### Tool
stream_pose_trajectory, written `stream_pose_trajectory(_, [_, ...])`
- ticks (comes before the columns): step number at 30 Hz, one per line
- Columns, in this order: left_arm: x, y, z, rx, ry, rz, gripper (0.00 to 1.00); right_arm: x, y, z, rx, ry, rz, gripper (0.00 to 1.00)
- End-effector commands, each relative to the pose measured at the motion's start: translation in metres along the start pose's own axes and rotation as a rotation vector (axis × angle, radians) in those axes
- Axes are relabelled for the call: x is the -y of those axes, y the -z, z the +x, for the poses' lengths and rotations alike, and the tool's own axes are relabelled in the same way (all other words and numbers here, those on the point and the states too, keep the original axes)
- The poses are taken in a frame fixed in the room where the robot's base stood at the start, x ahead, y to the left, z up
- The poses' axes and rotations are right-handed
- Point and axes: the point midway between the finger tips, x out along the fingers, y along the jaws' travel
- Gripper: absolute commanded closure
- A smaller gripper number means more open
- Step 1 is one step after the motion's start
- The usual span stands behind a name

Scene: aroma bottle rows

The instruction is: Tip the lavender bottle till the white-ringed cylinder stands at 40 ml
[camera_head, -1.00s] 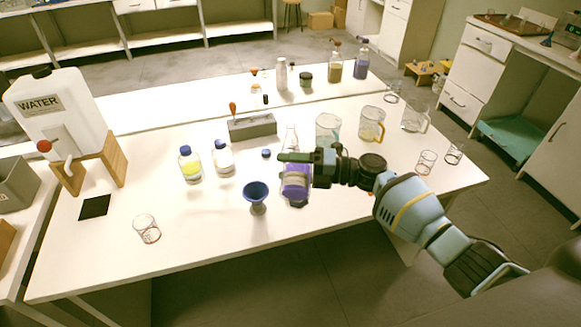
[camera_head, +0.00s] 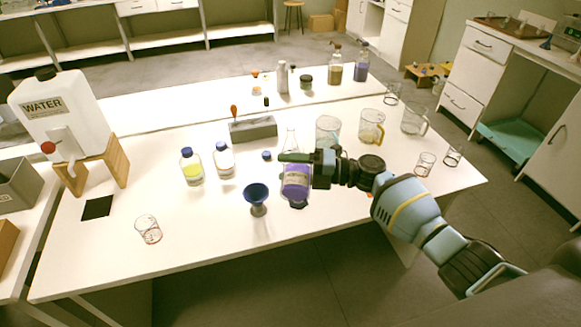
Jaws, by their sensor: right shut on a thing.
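My right gripper (camera_head: 297,158) is shut on the upper part of the lavender bottle (camera_head: 296,186), a clear bottle with purple contents and a pale label. It holds the bottle over the near middle of the white table; its tilt is hard to judge. A dark angular base (camera_head: 298,205) shows just below the bottle. Clear glass with a narrow top (camera_head: 290,138) shows just above the gripper. I cannot tell whether these two belong to one cylinder; the bottle and gripper hide what lies between. No white ring or liquid level is readable. My left gripper is not in view.
A blue funnel (camera_head: 257,196) stands just left of the bottle. Glass jugs (camera_head: 371,127) stand behind right.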

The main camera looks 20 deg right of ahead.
Motion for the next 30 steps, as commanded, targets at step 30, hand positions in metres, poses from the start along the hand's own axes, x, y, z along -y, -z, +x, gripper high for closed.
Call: stream_pose_trajectory(30, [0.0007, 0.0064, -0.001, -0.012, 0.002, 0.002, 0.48, -0.003, -0.0014, 0.0005, 0.001, -0.003, 0.024, 0.72])
